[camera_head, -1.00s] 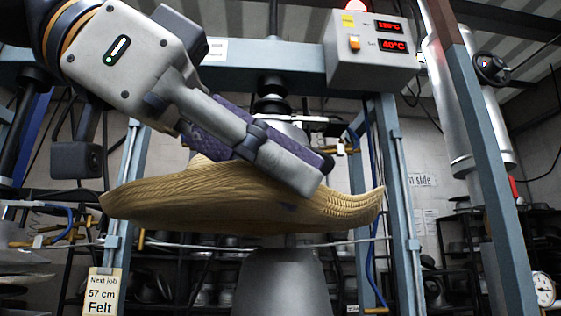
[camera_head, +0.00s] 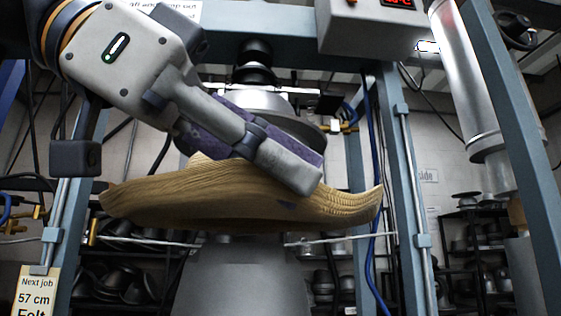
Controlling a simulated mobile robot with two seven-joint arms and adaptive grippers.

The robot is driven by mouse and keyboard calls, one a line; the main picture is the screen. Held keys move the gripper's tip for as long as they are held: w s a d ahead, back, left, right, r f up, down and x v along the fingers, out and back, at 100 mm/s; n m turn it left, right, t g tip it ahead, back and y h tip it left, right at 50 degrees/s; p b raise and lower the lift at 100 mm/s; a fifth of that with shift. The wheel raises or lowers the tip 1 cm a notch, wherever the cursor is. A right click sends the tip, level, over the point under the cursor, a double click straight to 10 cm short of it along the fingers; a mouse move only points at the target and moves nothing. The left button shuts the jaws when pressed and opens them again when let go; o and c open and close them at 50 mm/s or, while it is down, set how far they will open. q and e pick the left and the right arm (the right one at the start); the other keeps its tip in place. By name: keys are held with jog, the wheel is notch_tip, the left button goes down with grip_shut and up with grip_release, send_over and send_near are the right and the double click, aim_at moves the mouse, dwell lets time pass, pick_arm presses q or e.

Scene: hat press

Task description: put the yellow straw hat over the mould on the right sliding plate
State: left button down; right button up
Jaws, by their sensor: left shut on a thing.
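The yellow straw hat (camera_head: 190,208) is in the middle of the head view, seen from its brim side and slightly tilted. My left gripper (camera_head: 305,180) comes in from the upper left and is shut on the hat at its brim and crown. A grey metal form (camera_head: 247,275), which looks like the mould, stands below and behind the hat. The hat hides its top, so I cannot tell whether they touch. A round metal press head (camera_head: 265,103) hangs above and behind the hat. My right gripper is not in view.
Blue-grey frame posts stand left (camera_head: 92,215) and right (camera_head: 402,190) of the press. A control box (camera_head: 370,27) hangs at the upper right. A silver cylinder (camera_head: 468,85) is at the right. Shelves with several metal forms (camera_head: 472,240) are behind.

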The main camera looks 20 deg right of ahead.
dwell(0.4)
pick_arm(q)
jog(key=shift+f+b, duration=0.3)
jog(key=shift+f, duration=2.45)
jog(key=shift+a+f, duration=0.1)
jog(key=shift+f, duration=2)
jog(key=shift+f, duration=0.3)
